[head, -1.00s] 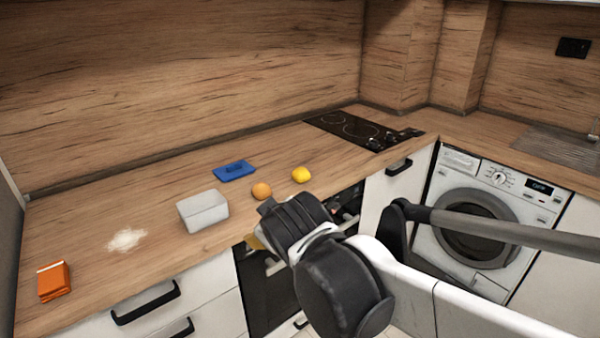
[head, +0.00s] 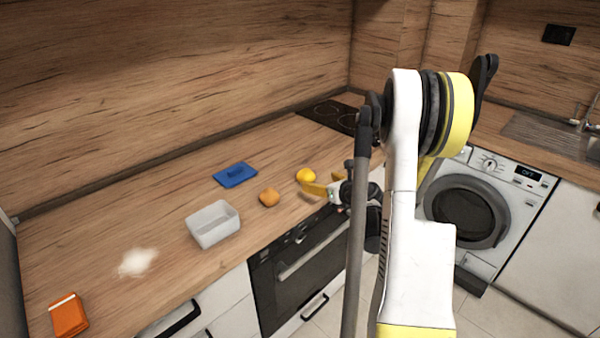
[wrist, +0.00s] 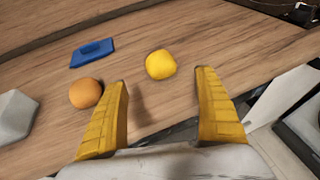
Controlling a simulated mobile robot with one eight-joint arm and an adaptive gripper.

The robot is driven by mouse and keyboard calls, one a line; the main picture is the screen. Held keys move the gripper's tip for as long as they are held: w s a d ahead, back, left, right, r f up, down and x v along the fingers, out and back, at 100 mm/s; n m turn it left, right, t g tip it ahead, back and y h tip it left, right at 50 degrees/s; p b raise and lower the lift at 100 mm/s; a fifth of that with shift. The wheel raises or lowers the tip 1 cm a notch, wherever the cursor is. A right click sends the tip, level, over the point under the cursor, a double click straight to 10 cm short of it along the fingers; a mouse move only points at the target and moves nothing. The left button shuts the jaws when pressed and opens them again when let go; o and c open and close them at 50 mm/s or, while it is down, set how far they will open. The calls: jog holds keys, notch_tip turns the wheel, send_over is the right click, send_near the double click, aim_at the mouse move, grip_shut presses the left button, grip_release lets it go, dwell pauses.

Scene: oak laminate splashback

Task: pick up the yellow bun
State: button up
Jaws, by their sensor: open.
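The yellow bun (head: 306,175) sits on the wooden counter near its front edge. It also shows in the wrist view (wrist: 160,64), just beyond the fingertips and between their lines, nearer the left one. My gripper (head: 318,190) is open and empty beside the bun, at the counter's front edge. In the wrist view its two yellow fingers (wrist: 162,78) are spread wide and point towards the bun, with a gap before it. In the head view the gripper lies close to the bun and covers its lower right edge.
An orange-brown bun (head: 269,197) lies left of the yellow one, close to my left finger in the wrist view. A blue item (head: 235,174), a white container (head: 213,225), white powder (head: 138,262) and an orange packet (head: 68,315) are farther left. A black cooktop (head: 335,116) lies behind.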

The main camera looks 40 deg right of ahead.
aim_at(309, 177)
jog(key=shift+w+d+f, duration=0.1)
jog(key=shift+w+f, duration=0.2)
jog(key=shift+f, duration=0.1)
jog(key=b+x, duration=0.3)
jog(key=x, duration=0.7)
jog(key=shift+r, duration=0.2)
jog(key=c, duration=1.3)
